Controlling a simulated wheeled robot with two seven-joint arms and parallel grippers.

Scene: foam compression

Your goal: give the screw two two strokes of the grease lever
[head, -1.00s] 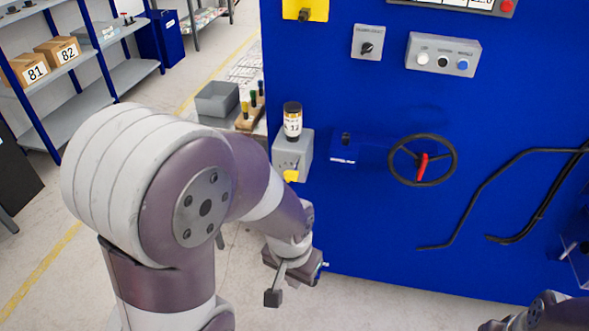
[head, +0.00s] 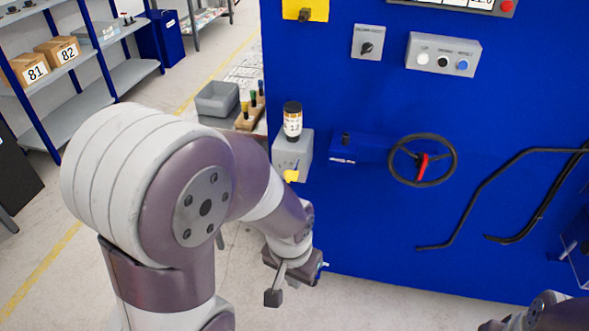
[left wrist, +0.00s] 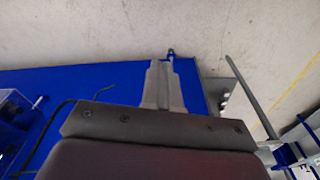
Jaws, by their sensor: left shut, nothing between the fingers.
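A grey grease box (head: 291,150) is fixed at the left edge of the blue machine panel in the head view. A dark-capped cartridge with a pale and orange label (head: 292,122) stands upright on top of it. A small yellow piece, apparently the lever's end (head: 291,176), shows low on the box's front. My left gripper (head: 272,297) is below the box, apart from it, shut and empty. Its closed fingers also show in the left wrist view (left wrist: 162,88), pointing toward the pale floor. My right gripper is out of view.
A handwheel with a red handle (head: 422,160) and bent black pipes (head: 480,195) are to the right on the panel. A grey bin (head: 217,99) and a wooden holder (head: 250,117) are behind on the left. Shelves with boxes stand far left. Floor below the panel is clear.

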